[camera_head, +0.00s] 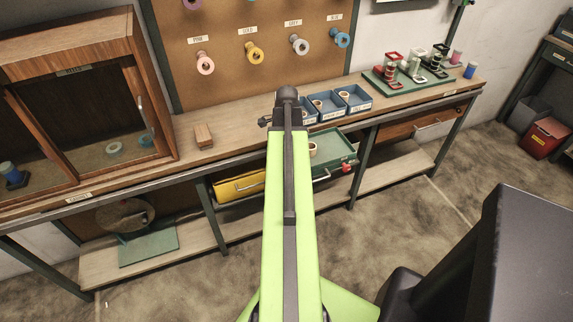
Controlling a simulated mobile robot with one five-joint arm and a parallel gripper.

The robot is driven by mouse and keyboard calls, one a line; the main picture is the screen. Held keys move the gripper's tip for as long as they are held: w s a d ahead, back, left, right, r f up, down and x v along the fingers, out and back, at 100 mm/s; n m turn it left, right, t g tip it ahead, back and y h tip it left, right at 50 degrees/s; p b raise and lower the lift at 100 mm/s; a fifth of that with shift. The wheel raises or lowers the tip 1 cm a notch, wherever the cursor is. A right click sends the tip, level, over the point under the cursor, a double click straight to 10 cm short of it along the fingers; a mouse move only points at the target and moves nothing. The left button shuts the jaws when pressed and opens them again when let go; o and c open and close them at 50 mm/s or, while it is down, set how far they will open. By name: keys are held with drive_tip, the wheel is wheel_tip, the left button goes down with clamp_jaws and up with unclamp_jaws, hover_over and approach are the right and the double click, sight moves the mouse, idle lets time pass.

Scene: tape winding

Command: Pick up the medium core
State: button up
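Blue trays stand side by side on the bench in the head view, partly behind my arm. A tan ring-shaped core (318,103) shows in the middle tray (328,116), and another core (344,94) shows in the right tray (361,106). The left tray is mostly hidden. The tray labels are too small to read, so I cannot tell which core is medium. Another tan ring (312,150) lies in an open green drawer (338,150). My gripper (266,121) is at the far end of my arm, left of the trays; its fingers are mostly hidden.
A wooden cabinet (150,50) with glass doors stands at the left. A wooden block (203,136) is on the bench (235,130). Colored spools hang on the pegboard (225,75). A green tray (395,92) with fixtures stands right. The open drawer juts out below the bench.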

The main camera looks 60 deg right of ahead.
drive_tip(key=shift+r, duration=0.15)
drive_tip(key=c, duration=1.4)
drive_tip(key=r+p, duration=0.5)
drive_tip(key=shift+s+r, duration=0.15)
drive_tip(key=shift+s, duration=0.1)
drive_tip(key=shift+s+d+r+p, duration=0.4)
drive_tip(key=shift+s+r+p, duration=0.6)
drive_tip(key=shift+s, duration=0.85)
drive_tip(key=shift+s+d+r+p, duration=0.35)
drive_tip(key=shift+s+r+p, duration=0.65)
drive_tip(key=shift+s, duration=0.8)
drive_tip(key=shift+s+d+r+p, duration=0.4)
drive_tip(key=shift+s+r+p, duration=0.55)
drive_tip(key=shift+s, duration=0.9)
